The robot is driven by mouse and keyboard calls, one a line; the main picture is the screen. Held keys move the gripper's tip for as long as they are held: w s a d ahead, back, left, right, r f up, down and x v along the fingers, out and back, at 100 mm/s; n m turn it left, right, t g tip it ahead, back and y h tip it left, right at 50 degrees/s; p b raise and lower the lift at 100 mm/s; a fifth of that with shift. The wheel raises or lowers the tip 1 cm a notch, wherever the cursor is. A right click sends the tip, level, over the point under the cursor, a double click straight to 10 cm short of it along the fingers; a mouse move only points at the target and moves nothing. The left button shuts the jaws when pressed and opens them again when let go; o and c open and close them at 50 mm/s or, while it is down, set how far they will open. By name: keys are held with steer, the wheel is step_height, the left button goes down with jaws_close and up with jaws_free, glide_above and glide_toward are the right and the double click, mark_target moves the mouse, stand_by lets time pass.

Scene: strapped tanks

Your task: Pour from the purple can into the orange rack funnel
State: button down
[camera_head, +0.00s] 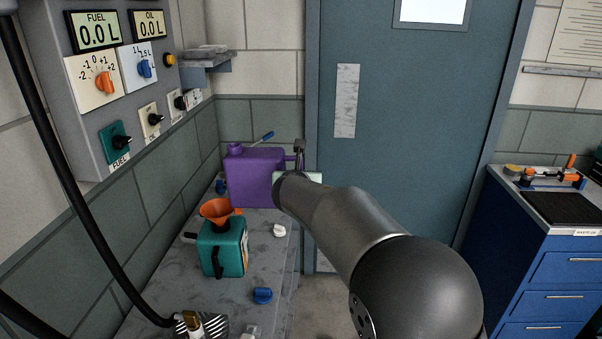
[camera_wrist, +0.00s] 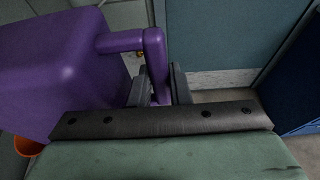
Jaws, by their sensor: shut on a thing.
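The purple can (camera_head: 255,178) is upright or nearly so at the far end of the bench, and I cannot tell whether its base touches the bench. My gripper (camera_head: 299,158) is shut on its handle at the right side; in the wrist view the purple handle (camera_wrist: 154,55) runs down between the fingers (camera_wrist: 160,90). The can's body (camera_wrist: 60,65) fills the left of that view. The orange funnel (camera_head: 216,209) sits on top of a teal can (camera_head: 224,248), in front of the purple can. An orange rim (camera_wrist: 28,147) shows at the wrist view's lower left.
The narrow grey bench (camera_head: 262,250) runs along the left wall. A blue cap (camera_head: 263,295) and a white cap (camera_head: 279,231) lie on it. A control panel (camera_head: 110,90) with displays reading 0.0 hangs above. A blue cabinet (camera_head: 550,270) stands right, and a door (camera_head: 420,120) behind.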

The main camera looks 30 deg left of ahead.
mark_target(295, 159)
steer(key=r+n+p, duration=0.1)
steer(key=p, duration=0.2)
steer(key=r+n+h+p, duration=0.1)
steer(key=r+p, duration=0.1)
steer(key=p, duration=0.1)
steer(key=r+p, duration=0.1)
steer(key=p, duration=0.2)
steer(key=shift+s+a+r+n+t, duration=0.35)
steer(key=shift+s+a+n+t, duration=0.05)
steer(key=shift+h, duration=0.3)
steer(key=shift+r+p, duration=0.2)
steer(key=shift+p, duration=0.2)
stand_by(0.7)
steer(key=shift+r+n+p, duration=0.4)
steer(key=shift+r+p, duration=0.35)
steer(key=shift+p, duration=0.5)
